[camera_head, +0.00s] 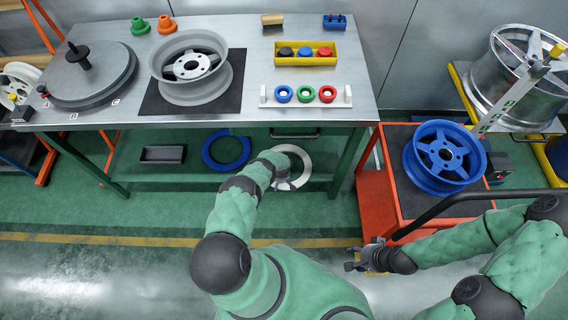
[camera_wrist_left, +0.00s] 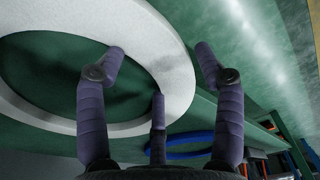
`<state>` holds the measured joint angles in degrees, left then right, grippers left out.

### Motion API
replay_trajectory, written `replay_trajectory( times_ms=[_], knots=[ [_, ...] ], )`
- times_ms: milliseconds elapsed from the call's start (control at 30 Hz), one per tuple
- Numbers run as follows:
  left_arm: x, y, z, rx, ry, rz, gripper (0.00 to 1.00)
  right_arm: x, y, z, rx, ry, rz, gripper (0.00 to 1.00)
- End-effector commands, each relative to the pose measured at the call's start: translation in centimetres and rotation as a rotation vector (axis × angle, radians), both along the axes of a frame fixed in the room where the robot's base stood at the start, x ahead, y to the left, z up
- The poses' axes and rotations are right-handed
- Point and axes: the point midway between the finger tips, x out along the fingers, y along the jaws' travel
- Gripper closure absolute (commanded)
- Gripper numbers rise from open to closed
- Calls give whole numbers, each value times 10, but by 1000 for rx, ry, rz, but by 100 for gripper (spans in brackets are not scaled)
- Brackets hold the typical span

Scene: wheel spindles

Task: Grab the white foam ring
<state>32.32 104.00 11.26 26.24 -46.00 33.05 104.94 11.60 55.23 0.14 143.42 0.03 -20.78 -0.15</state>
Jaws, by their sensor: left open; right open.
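The white foam ring (camera_head: 303,162) lies on the green lower shelf under the metal table, partly covered by my left arm. It also shows large in the left wrist view (camera_wrist_left: 175,55), with its dark green centre to the left. My left gripper (camera_head: 283,181) is at the ring, its fingers spread and open. In the left wrist view its fingertips (camera_wrist_left: 160,65) stand on either side of the ring's band, with nothing clamped; whether they touch it I cannot tell. My right gripper (camera_head: 362,258) is open and empty beside the red cart.
A blue ring (camera_head: 207,150) and a dark tray (camera_head: 163,154) lie on the same shelf, left of the white ring. The table top (camera_head: 120,112) is above. The red cart (camera_head: 375,205) with a blue wheel (camera_head: 444,157) stands to the right. The floor in front is clear.

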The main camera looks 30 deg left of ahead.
Motion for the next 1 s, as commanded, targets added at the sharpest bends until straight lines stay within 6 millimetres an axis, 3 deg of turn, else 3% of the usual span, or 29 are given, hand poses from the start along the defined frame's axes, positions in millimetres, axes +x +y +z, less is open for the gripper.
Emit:
replay_trajectory(
  times_ms=[167, 300, 333, 767, 1000],
  knots=[
    [0, 0, 0, 0, -1, 0, 31, 0, 0, 0, 0, 0, 0, 48],
    [0, 0, 0, 0, -1, 0, 65, 0, 0, 0, 0, 0, 0, 48],
    [0, 0, 0, 0, -1, 0, 69, 0, 0, 0, 0, 0, 0, 48],
    [0, 1, 2, 0, -1, 0, 70, 0, 0, 2, 0, 0, 0, 48],
    [0, 0, 18, 0, -1, -2, 70, 0, 0, 13, 0, 0, 0, 48]
  ],
)
